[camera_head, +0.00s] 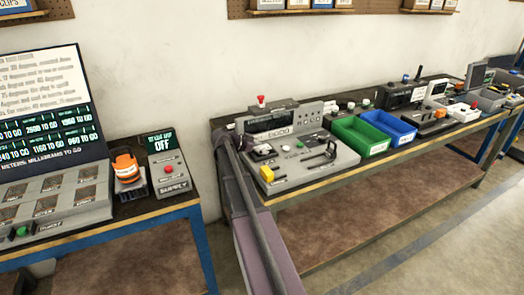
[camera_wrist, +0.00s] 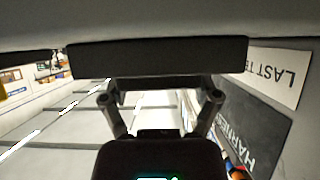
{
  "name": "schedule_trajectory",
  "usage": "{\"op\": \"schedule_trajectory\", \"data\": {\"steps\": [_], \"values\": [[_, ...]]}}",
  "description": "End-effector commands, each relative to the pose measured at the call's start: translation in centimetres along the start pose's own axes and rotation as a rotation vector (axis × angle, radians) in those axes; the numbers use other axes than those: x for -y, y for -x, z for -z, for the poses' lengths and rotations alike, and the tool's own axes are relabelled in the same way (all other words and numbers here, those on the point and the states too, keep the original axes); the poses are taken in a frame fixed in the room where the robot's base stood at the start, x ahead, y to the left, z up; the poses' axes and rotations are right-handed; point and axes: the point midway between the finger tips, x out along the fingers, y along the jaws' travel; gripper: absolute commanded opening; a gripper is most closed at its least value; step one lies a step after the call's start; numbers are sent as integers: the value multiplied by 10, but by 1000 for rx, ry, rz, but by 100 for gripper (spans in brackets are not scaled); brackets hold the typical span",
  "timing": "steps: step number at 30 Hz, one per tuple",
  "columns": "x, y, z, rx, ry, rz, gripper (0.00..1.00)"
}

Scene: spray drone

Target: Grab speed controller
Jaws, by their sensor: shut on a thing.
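In the wrist view, my gripper (camera_wrist: 160,97) shows its two dark finger linkages on either side of its black body. A wide black block (camera_wrist: 157,57) lies across the far ends of the fingers, and my gripper is shut on it. No label shows on the block, so I cannot confirm that it is the speed controller. The fingertips are hidden by the block. In the head view, my arm reaches the left end of the long workbench (camera_head: 330,185); I cannot make out the gripper or the held block there.
A grey console (camera_head: 300,170), a green bin (camera_head: 357,138) and a blue bin (camera_head: 390,131) stand on the workbench. A separate left bench holds a supply box (camera_head: 168,170) reading OFF and an orange item (camera_head: 126,166). Open floor (camera_head: 425,245) lies at front right.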

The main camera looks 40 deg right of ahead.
Motion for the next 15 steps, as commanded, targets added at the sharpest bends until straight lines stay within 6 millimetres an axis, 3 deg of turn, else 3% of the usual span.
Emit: {"op": "schedule_trajectory", "data": {"steps": [15], "values": [[0, 9, 14, 0, 0, 1, 30]]}}
